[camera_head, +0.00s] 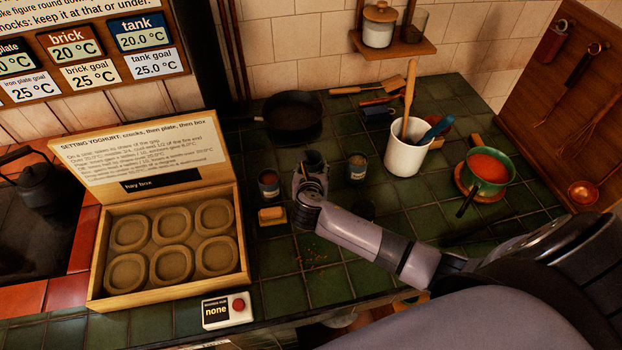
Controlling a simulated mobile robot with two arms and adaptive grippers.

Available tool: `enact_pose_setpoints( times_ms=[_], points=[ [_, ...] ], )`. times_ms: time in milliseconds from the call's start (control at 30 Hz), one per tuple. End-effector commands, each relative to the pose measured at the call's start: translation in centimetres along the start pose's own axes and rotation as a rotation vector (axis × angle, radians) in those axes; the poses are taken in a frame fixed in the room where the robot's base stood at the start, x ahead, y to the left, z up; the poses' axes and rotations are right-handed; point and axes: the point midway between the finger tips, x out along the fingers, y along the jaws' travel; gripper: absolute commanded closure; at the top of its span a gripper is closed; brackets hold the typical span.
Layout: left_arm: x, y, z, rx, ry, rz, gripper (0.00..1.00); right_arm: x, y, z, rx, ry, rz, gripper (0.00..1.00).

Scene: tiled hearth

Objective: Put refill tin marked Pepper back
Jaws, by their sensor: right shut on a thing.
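My right gripper (311,172) reaches in from the right and is low over the dark green tiles, between two small open tins. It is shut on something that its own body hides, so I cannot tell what. One tin (268,185), with reddish-brown contents, stands just left of the gripper. The other tin (357,169), with a blue label and greyish contents, stands to its right. Both tins are upright. Their labels are too small to read, so I cannot tell which is marked Pepper. My left gripper is not in view.
A yellow block (271,216) lies near the left tin. The open hay box (165,301) stands left. A white utensil crock (408,152), a green pot of red sauce (487,171) and a black pan (292,106) stand around. Crumbs lie on the front tiles.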

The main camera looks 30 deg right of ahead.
Motion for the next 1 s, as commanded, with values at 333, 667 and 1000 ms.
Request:
enact_pose_setpoints(
  times_ms=[333, 667, 1000],
  points=[
    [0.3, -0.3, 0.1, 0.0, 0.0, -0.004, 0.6, 1.9, 0.1, -3.5, -0.001, 0.002, 0.0, 0.86],
    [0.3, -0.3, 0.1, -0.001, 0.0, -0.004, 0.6, 2.1, 0.1, -3.9, 0.0, 0.0, 0.001, 0.86],
    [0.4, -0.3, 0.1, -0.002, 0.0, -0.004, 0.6, 2.2, 0.1, -4.0, 0.0, 0.0, 0.001, 0.39]
  ],
)
